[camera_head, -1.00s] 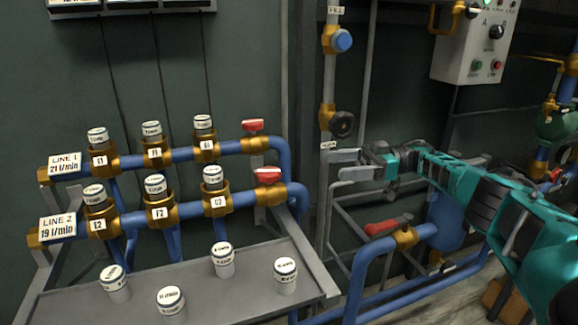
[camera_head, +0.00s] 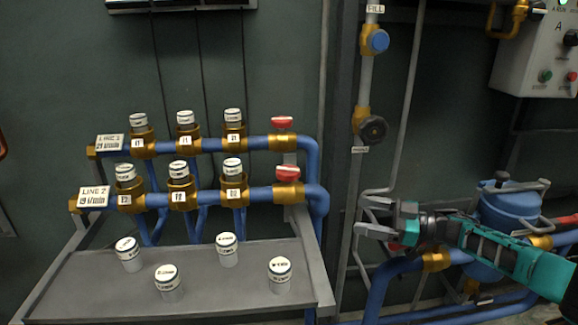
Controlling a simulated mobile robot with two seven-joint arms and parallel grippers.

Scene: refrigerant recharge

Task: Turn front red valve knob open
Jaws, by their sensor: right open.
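The front red valve knob (camera_head: 288,172) sits on the brass valve at the right end of the lower blue pipe, labelled LINE 2. A similar red knob (camera_head: 282,122) sits on the LINE 1 pipe behind and above it. My right gripper (camera_head: 362,215) comes in from the right. Its two fingers point left and are apart, with nothing between them. In the picture it is right of and below the front knob, clear of it, near the vertical grey pipe. My left gripper is out of view.
A grey shelf (camera_head: 90,285) with several white-capped cylinders lies below the pipes. A vertical pipe carries a blue knob (camera_head: 378,41) and a black knob (camera_head: 373,129). A red handle (camera_head: 396,246) is partly hidden behind my right gripper. A control box (camera_head: 535,60) hangs upper right.

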